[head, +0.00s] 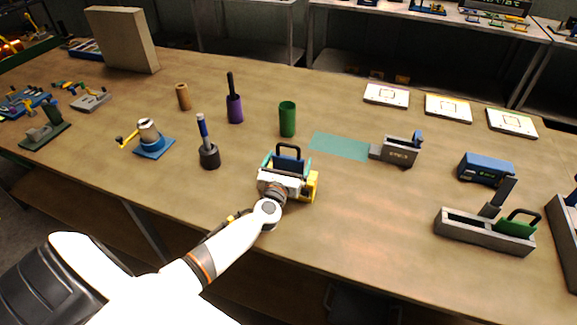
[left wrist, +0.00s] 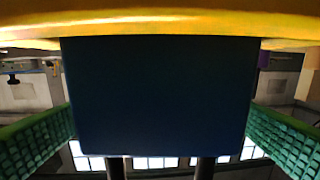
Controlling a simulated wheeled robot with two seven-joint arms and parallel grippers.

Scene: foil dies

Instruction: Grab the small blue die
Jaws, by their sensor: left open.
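The small blue die (head: 289,164) has a black handle on top and stands upright at a yellow holder (head: 312,187) near the middle of the table. My left gripper (head: 287,168) is at the die, its teal-green fingertips one on each side. In the left wrist view the die's dark blue face (left wrist: 155,95) fills the middle, between the open green ridged finger pads. Yellow runs along the top of that view, and two dark handle posts show at the bottom. My right gripper is not in view.
A green cup (head: 287,119) and a dark grey cup with a blue-handled tool (head: 208,155) stand close by. A teal mat (head: 340,147) and a grey device (head: 400,150) lie to the right. A grey holder (head: 470,232) with a green die is farther right. The table front-right of my gripper is clear.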

